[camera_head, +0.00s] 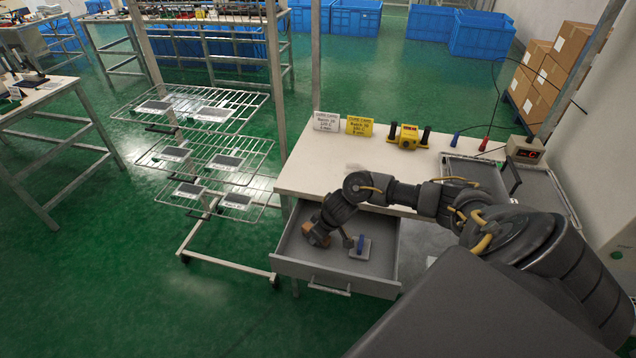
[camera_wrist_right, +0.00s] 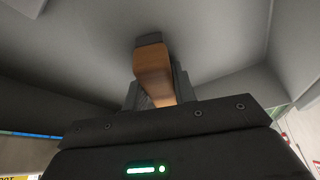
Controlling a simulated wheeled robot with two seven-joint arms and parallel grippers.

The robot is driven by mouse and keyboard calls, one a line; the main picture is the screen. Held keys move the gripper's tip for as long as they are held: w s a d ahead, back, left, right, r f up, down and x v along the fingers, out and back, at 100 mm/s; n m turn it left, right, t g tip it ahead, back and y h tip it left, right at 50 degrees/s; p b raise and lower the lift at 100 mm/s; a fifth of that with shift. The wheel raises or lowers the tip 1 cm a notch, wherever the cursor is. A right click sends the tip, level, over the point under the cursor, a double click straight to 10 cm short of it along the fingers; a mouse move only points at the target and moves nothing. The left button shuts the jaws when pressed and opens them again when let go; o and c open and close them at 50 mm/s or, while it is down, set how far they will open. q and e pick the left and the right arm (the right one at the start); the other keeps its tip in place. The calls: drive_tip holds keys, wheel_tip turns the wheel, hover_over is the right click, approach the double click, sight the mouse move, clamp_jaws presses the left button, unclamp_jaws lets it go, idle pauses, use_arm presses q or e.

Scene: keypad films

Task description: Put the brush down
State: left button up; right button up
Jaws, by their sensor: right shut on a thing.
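The brush shows in the right wrist view as an orange-brown wooden body (camera_wrist_right: 152,68) with a dark end, held between the fingers of my right gripper (camera_wrist_right: 155,92). My right gripper (camera_head: 320,232) is shut on the brush, inside the left part of the open grey drawer (camera_head: 322,284) under the worktable. In the head view the brush is a small brown block (camera_head: 312,236), partly hidden by the gripper. I cannot tell whether it touches the drawer's floor. My left gripper is not in view.
A blue-handled tool on a pale plate (camera_head: 359,249) lies in the drawer right of my gripper. The white worktable (camera_head: 310,176) carries two cards and a yellow box (camera_head: 408,137). A wire rack (camera_head: 190,155) stands left. The drawer's right part is bare.

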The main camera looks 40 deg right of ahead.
drive_tip(key=shift+f, duration=0.15)
drive_tip(key=shift+s+f, duration=0.25)
drive_tip(key=shift+f, duration=0.1)
drive_tip(key=o, duration=0.9)
drive_tip(key=shift+s+a, duration=0.15)
drive_tip(key=shift+c, duration=0.2)
drive_tip(key=shift+o, duration=0.4)
drive_tip(key=shift+s, duration=0.1)
drive_tip(key=shift+a+f, duration=0.1)
drive_tip(key=shift+a, duration=0.05)
drive_tip(key=shift+r, duration=0.4)
drive_tip(key=v, duration=0.3)
drive_tip(key=p+v, duration=0.1)
drive_tip(key=v, duration=0.3)
drive_tip(key=w+p+v, duration=0.1)
drive_tip(key=v, duration=0.3)
drive_tip(key=shift+d+r, duration=0.25)
drive_tip(key=shift+r, duration=0.15)
drive_tip(key=shift+s+r, duration=0.25)
